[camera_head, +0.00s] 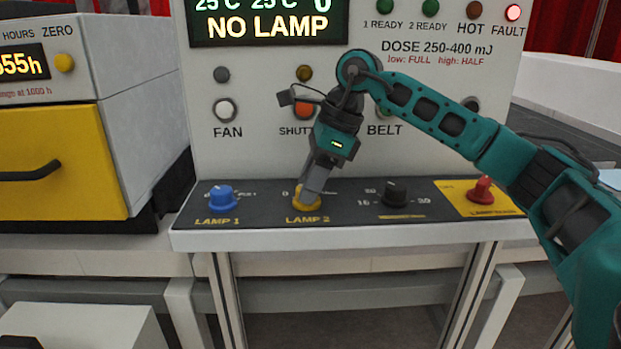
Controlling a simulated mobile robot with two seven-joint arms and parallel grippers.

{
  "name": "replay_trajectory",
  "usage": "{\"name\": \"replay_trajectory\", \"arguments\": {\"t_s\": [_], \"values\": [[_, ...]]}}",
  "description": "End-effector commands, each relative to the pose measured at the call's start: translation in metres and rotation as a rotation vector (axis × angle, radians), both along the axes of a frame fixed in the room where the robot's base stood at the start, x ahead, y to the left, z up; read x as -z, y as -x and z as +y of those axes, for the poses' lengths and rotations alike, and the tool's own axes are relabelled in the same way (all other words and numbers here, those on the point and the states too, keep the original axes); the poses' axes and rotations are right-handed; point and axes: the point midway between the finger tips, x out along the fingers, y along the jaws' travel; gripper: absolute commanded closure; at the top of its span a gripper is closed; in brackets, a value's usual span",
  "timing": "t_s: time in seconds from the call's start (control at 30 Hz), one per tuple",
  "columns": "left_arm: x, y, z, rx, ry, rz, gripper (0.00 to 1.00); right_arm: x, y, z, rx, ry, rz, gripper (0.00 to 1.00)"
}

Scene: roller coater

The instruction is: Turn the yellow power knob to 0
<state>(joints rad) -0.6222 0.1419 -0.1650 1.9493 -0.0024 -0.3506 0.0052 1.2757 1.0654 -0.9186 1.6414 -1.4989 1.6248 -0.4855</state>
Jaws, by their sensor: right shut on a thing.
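The yellow power knob (306,204) sits on the dark sloping control strip, at the LAMP 2 label. My right gripper (311,190) reaches down onto it from above and is shut on it, hiding its upper part. The knob's pointer direction cannot be made out behind the fingers. A "0" mark shows just left of the knob, and the marks to its right are mostly covered. My left gripper is not in view.
A blue LAMP 1 knob (222,197) stands to the left. A black knob (395,192) and a red knob (482,190) on a yellow plate stand to the right. The display (268,22) above reads NO LAMP, and the red FAULT light (513,12) is lit.

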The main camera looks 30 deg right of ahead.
Motion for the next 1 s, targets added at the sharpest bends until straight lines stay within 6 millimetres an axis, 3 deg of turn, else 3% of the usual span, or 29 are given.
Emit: {"name": "replay_trajectory", "arguments": {"t_s": [0.3,0.33,0.57,0.83,1.0], "values": [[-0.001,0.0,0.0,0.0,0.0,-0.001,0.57,-0.001,0.0,0.0,-0.002,-0.001,-0.004,0.89],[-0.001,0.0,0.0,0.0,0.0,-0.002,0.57,-0.001,0.0,0.0,-0.002,-0.001,-0.004,0.57],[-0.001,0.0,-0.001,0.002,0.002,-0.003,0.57,-0.001,0.0,0.0,-0.001,0.0,-0.002,0.35],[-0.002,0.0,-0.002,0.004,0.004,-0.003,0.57,-0.002,0.0,0.0,-0.001,0.0,-0.002,0.35],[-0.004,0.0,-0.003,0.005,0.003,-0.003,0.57,-0.019,0.003,-0.006,0.001,0.0,-0.005,0.35]]}}
